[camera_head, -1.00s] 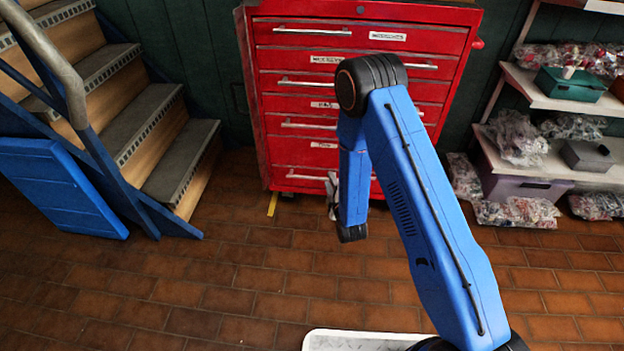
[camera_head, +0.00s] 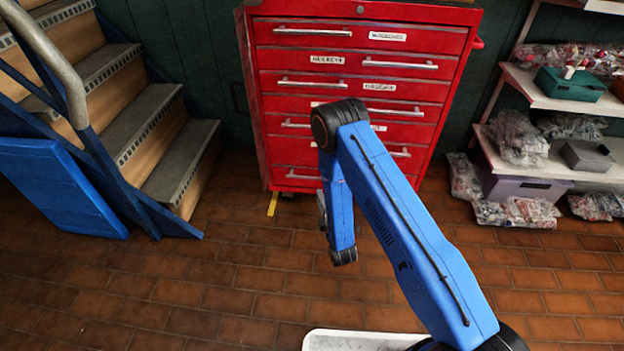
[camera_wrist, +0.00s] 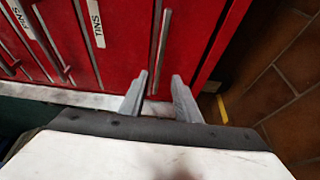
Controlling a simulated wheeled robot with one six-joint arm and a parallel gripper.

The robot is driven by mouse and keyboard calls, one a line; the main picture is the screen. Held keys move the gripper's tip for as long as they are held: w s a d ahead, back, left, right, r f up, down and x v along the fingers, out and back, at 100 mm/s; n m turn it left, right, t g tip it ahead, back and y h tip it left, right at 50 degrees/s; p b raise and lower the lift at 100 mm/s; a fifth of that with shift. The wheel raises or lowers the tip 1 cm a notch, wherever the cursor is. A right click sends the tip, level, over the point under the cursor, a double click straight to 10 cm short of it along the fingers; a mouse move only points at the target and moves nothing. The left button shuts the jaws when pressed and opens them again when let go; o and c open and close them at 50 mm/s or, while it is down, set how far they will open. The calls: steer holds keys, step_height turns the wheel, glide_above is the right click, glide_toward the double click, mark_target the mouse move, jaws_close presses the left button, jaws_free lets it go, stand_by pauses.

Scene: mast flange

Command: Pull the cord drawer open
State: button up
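The red drawer cabinet (camera_head: 270,100) stands against the dark green wall, with several shut drawers, bar handles and white labels. I cannot read a cord label on any drawer. My gripper (camera_head: 322,212) is partly hidden behind my arm in the head view, low in front of the cabinet. In the wrist view my gripper (camera_wrist: 160,80) has its two fingers apart, pointing at the cabinet front (camera_wrist: 130,65). A vertical-looking bar handle (camera_wrist: 161,45) lies ahead, roughly in line with the gap. I cannot tell whether the fingers touch the handle.
Stairs (camera_head: 150,130) with a blue panel (camera_head: 55,185) stand at left. A shelf (camera_head: 560,100) with bagged goods and boxes stands at right. The brick-tiled floor (camera_head: 220,280) before the cabinet is clear. A yellow strip (camera_head: 272,204) lies by the cabinet's foot.

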mark_target(313, 179)
steer(key=x, duration=1.2)
steer(key=shift+w+a, duration=0.1)
steer(key=shift+w, duration=0.3)
jaws_close()
